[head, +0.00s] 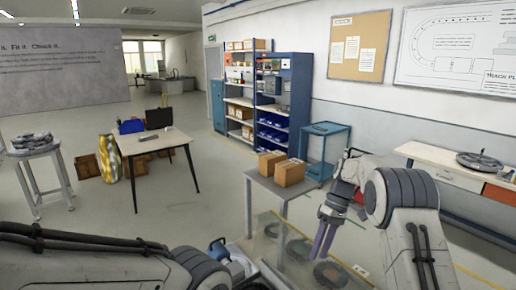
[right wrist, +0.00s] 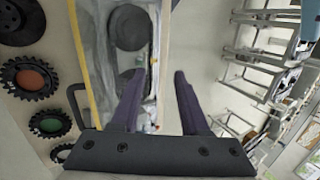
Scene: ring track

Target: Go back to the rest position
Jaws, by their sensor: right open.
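My right gripper (head: 325,235) hangs with its two dark purple fingers pointing down, in front of the low table with dark round discs in the head view. In the right wrist view its fingers (right wrist: 158,88) stand apart with nothing between them. My left arm enters at the lower left of the head view.
Two cardboard boxes (head: 291,172) stand on a grey table (head: 262,186). Dark discs (head: 331,273) lie below my right gripper. Toothed wheels with orange (right wrist: 32,79) and green (right wrist: 49,122) centres show in the wrist view. Open floor (head: 215,205) lies left of the grey table.

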